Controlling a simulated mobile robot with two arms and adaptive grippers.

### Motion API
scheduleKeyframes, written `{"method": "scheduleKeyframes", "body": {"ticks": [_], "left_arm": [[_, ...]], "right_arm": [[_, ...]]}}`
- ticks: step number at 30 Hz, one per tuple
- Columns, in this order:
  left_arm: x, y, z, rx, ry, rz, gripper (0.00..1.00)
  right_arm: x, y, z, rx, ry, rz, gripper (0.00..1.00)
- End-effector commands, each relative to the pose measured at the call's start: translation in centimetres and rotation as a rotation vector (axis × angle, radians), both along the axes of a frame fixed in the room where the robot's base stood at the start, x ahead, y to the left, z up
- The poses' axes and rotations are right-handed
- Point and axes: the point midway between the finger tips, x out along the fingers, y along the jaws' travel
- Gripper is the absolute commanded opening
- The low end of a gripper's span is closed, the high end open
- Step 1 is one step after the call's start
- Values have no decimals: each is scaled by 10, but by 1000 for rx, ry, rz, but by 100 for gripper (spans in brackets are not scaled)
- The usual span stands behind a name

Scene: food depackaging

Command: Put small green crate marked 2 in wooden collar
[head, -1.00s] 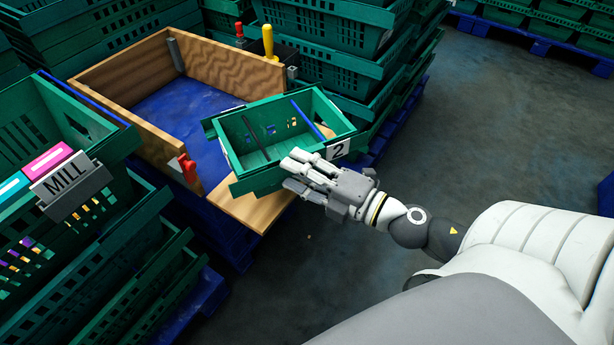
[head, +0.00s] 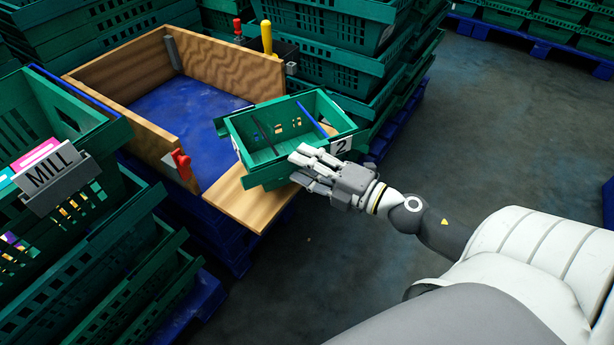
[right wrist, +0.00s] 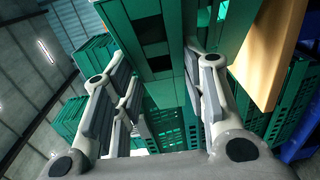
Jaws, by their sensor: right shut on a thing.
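My right gripper (head: 311,168) is shut on the crate's near side wall. In the right wrist view, the crate (right wrist: 146,12) rises beyond the fingers (right wrist: 160,108); the exact contact is hard to see. My left gripper is not in view.
Green crates are stacked behind (head: 325,22) and at the left, where one bears a MILL sign (head: 52,168). A red clamp (head: 181,164) sits on the collar's front corner. Yellow and red handles (head: 266,36) stand behind. Grey floor is clear at right.

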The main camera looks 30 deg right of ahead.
Motion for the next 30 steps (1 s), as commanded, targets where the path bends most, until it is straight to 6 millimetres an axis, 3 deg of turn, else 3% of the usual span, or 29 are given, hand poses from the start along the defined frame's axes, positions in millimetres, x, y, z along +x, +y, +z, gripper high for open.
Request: {"method": "scheduleKeyframes", "body": {"ticks": [11,15,27,28,30], "left_arm": [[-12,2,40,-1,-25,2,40],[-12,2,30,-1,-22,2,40],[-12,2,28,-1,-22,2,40],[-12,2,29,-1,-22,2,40],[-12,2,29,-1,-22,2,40]], "right_arm": [[4,-4,-23,0,-3,-1,1],[4,-4,-35,0,-3,-1,1],[4,-4,-38,-1,-3,0,1],[3,-4,-39,0,1,0,42],[3,-4,-38,0,1,0,51]]}}
